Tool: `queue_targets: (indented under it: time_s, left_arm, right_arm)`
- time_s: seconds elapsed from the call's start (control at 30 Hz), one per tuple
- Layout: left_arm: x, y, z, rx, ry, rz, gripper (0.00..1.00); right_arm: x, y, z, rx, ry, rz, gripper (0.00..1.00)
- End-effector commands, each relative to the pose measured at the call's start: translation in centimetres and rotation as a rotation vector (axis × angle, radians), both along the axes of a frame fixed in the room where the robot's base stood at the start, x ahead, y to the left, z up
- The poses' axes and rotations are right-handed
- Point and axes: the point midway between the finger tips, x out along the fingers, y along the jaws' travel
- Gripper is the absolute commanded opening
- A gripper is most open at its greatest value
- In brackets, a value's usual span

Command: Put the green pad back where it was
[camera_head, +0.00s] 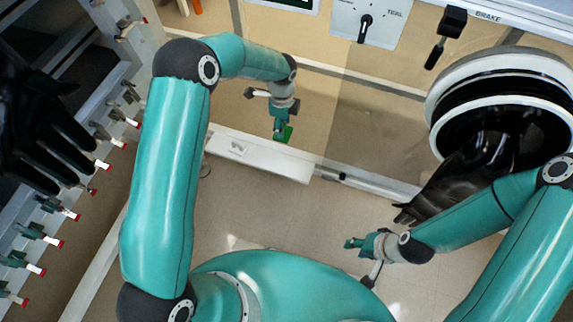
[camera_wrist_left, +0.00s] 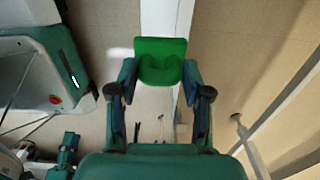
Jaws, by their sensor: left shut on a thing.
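My left gripper (camera_head: 280,127) is shut on the green pad (camera_head: 286,133). It holds the pad near the tan wall, over or in front of a white ledge (camera_head: 260,158); the exact gap cannot be told. In the left wrist view the pad (camera_wrist_left: 160,60) sits between both fingers of the left gripper (camera_wrist_left: 161,88), with its far edge standing out past them. My right gripper (camera_head: 355,243) is low at the right, away from the pad. It is too small to tell whether it is open.
A round glove port (camera_head: 505,75) with a hanging black glove (camera_head: 450,185) is close to my right arm. Another black glove (camera_head: 45,130) and a row of red-tipped valves (camera_head: 65,215) are at the left. A panel with a black knob (camera_head: 366,27) and a brake lever (camera_head: 437,50) are above.

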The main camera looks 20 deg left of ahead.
Motion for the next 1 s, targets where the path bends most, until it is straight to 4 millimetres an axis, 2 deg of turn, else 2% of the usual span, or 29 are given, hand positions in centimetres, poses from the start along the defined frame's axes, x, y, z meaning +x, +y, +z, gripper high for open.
queue_targets:
  time_s: [0.17, 0.4, 0.53, 0.67, 0.87, 1.0]
  left_arm:
    - [0.1, 0.0, -3.4, -0.004, 0.002, -0.008, 0.21]
    - [0.0, 0.0, -10.0, -0.004, 0.003, -0.007, 0.21]
    - [0.1, 0.0, -13.0, -0.003, 0.002, -0.006, 0.21]
    - [0.1, -0.1, -14.8, -0.003, 0.001, -0.006, 0.21]
    - [0.1, -0.1, -15.9, -0.003, 0.000, -0.007, 0.21]
    - [0.0, -0.1, -17.8, -0.003, 0.001, -0.007, 0.21]
  right_arm:
    - [0.0, 0.0, -1.2, 0.000, 0.000, 0.000, 0.40]
    - [0.0, 0.0, -3.2, 0.000, 0.000, 0.000, 0.40]
    - [0.0, 0.0, -4.0, 0.000, 0.000, 0.000, 0.40]
    - [0.0, 0.0, -4.5, 0.000, 0.000, 0.000, 0.40]
    - [0.0, 0.0, -4.8, 0.000, 0.000, 0.000, 0.40]
    - [0.0, 0.0, -5.5, 0.000, 0.000, 0.000, 0.40]
